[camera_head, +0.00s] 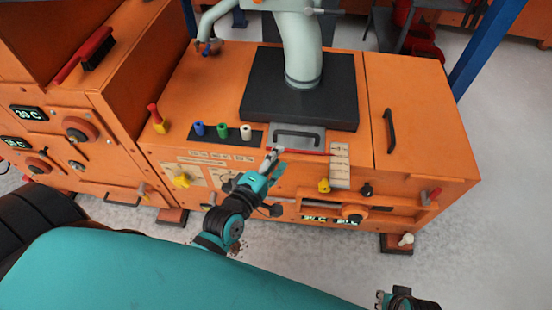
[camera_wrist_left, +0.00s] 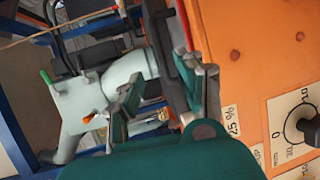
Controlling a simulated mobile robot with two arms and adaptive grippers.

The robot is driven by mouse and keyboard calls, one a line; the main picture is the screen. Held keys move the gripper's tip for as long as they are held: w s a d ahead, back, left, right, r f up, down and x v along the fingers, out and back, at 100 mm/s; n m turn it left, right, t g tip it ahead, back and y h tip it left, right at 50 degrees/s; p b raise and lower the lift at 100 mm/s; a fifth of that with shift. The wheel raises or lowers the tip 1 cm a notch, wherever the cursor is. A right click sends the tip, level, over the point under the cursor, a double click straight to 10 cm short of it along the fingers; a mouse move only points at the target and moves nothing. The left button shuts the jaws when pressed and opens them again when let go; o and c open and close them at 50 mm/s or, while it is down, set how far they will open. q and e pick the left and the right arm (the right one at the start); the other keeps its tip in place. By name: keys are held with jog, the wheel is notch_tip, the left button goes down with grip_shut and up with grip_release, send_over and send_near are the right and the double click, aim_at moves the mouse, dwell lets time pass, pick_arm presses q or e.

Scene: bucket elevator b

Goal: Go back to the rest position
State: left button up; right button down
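My left gripper (camera_head: 274,163) is in front of the orange machine (camera_head: 420,110), close to its front top edge, just below the grey plate with a dark handle (camera_head: 298,136). In the left wrist view its two fingers (camera_wrist_left: 160,88) stand apart with nothing between them; the pale pipe (camera_wrist_left: 125,70) shows behind the gap. Whether the fingers touch the machine is unclear. A small dark part of my right arm (camera_head: 402,300) shows at the bottom edge; its fingers cannot be made out.
Blue, green and white knobs (camera_head: 222,131) sit on the machine top. A yellow knob (camera_head: 182,180), another yellow knob (camera_head: 324,185) and a red-handled lever (camera_head: 431,195) stick out in front. A blue post (camera_head: 485,50) stands at right. Grey floor (camera_head: 500,240) is clear at right.

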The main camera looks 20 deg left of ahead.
dwell(0.3)
